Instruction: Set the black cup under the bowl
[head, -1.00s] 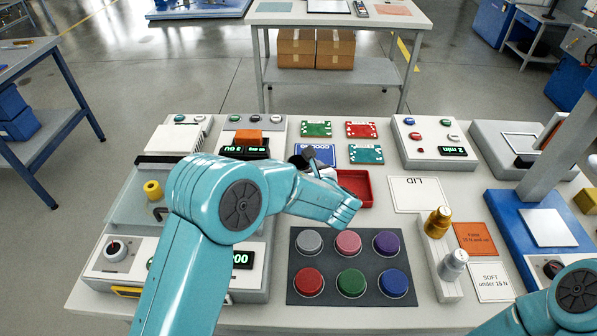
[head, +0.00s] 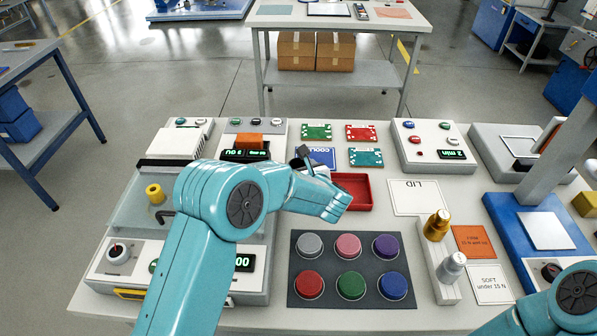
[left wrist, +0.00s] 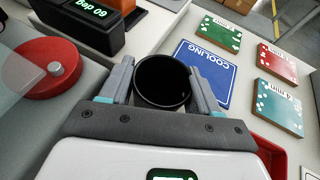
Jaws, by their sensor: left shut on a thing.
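The black cup (left wrist: 162,80) is between the two grey fingers of my left gripper (left wrist: 160,72) in the left wrist view. The gripper is shut on it, and I look down into its dark round opening. In the head view the cup (head: 297,162) is a small dark patch, mostly hidden by my left forearm, near the blue COOLING card (head: 322,155). I cannot pick out a bowl for certain in either view. My right gripper is out of view; only part of that arm shows at the lower right.
A red tray (head: 352,206) lies right of my left forearm. A dark pad with several coloured discs (head: 348,244) is in front. Green and red cards (head: 362,132) lie behind. A red round part (left wrist: 45,68) is left of the gripper. The LID sheet (head: 428,208) is bare.

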